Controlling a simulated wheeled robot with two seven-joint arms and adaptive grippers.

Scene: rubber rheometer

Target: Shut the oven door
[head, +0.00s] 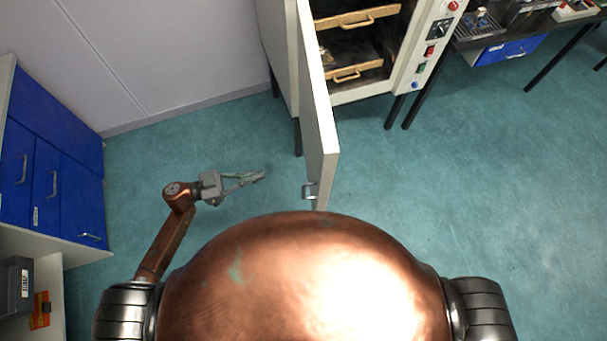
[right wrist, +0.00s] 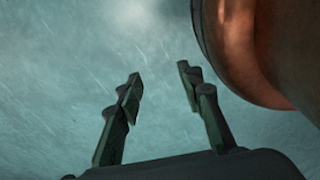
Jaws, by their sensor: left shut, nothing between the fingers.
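The oven (head: 345,95) stands at the top centre of the head view, with two wooden-fronted trays inside and a control panel on its right side. Its door (head: 318,120) is wide open and swung out toward me, seen nearly edge-on. A metal handle or latch (head: 310,190) sits near the door's free edge. My left gripper (head: 262,175) is shut and empty, left of the door and apart from it, pointing right. My right gripper shows only in the right wrist view (right wrist: 160,85); its fingers are apart with only floor behind them.
Blue cabinets (head: 50,185) stand at the left. A grey wall (head: 160,60) runs behind. A dark bench (head: 500,35) with a blue drawer (head: 508,50) is at the top right. The green floor (head: 480,180) right of the door is clear.

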